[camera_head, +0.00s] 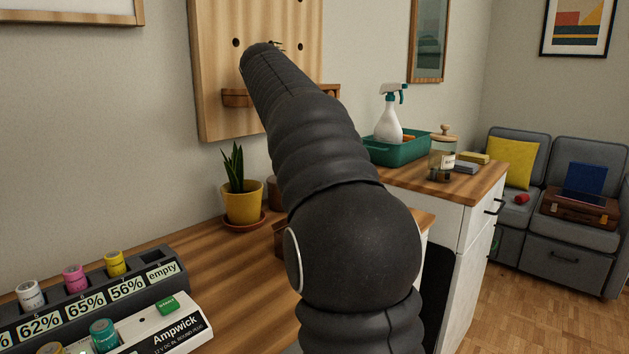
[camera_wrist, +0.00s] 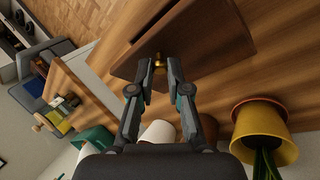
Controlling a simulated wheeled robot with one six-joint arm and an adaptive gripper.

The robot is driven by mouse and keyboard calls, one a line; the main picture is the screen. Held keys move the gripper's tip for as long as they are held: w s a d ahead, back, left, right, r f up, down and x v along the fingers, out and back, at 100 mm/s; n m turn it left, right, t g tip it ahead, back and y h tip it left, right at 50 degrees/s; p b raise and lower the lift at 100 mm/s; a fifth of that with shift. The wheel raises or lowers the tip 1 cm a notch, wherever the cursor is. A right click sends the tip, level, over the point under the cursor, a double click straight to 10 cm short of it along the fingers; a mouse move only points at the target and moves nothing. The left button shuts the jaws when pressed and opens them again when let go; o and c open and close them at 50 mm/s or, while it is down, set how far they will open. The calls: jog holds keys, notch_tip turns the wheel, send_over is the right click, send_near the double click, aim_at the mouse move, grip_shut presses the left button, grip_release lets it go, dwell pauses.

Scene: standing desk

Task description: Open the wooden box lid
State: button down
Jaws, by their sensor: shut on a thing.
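The brown wooden box (camera_wrist: 205,38) is at the top middle of the wrist view, on the desk. A small brass knob (camera_wrist: 158,60) stands out from its near edge. My gripper (camera_wrist: 158,70) has its two fingertips closed in on the knob, one on either side. I cannot tell whether the lid is raised at all. In the head view my arm hides the gripper and most of the box; only a brown corner (camera_head: 280,238) beside the arm may be part of it.
A yellow plant pot (camera_head: 242,205) stands on the desk near the arm; it also shows in the wrist view (camera_wrist: 260,130). A battery charger rack (camera_head: 95,292) and a white Ampwick unit (camera_head: 180,328) fill the desk's front left. A pegboard (camera_head: 215,70) rises behind.

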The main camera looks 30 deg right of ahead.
jog(key=shift+w, duration=0.2)
jog(key=shift+d, duration=0.1)
jog(key=c, duration=1.1)
grip_release()
